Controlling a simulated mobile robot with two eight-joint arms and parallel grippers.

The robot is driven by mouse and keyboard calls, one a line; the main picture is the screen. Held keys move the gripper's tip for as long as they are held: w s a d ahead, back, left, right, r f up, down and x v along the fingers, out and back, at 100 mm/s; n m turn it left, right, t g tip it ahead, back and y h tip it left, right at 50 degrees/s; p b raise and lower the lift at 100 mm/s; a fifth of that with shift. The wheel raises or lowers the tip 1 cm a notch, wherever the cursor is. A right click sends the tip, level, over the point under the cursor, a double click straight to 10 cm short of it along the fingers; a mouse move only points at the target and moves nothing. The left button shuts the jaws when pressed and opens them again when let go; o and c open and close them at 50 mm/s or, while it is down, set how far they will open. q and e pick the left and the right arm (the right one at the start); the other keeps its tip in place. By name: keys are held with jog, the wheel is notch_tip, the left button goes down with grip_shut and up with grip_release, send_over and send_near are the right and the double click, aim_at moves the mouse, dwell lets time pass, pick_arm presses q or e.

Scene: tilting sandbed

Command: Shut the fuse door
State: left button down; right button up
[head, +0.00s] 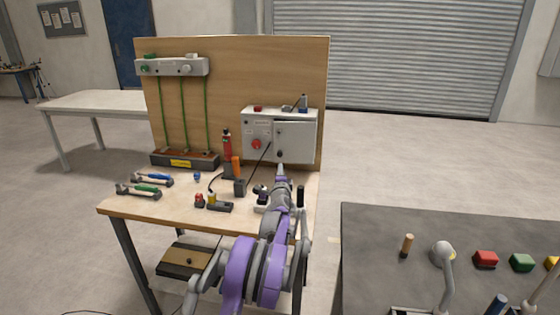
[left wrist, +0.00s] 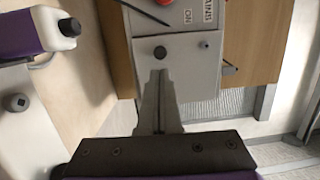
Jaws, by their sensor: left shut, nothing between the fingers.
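The grey fuse box (head: 258,125) is mounted low on the right of the upright wooden board. Its fuse door (head: 298,140) is the pale panel on the box's right half, roughly flush with the front; a small gap is too fine to tell. My left gripper (head: 281,170) is shut and empty at the door's lower left. In the left wrist view the shut fingers (left wrist: 159,76) point at a pale panel (left wrist: 185,75) with a dark round knob (left wrist: 160,53). Whether they touch it is unclear. My right gripper is not in view.
The wooden bench (head: 130,205) holds green-handled (head: 143,190) and blue-handled (head: 152,179) tools, a red bottle-like item (head: 227,145) and small parts left of my arm. A dark table (head: 365,240) with coloured blocks stands at the right. Floor between them is clear.

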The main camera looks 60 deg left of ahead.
aim_at(280, 155)
pick_arm(q)
jog(key=x, duration=0.7)
jog(key=shift+w+a+p, duration=0.15)
jog(key=shift+a+p, duration=0.15)
jog(key=shift+a, duration=0.05)
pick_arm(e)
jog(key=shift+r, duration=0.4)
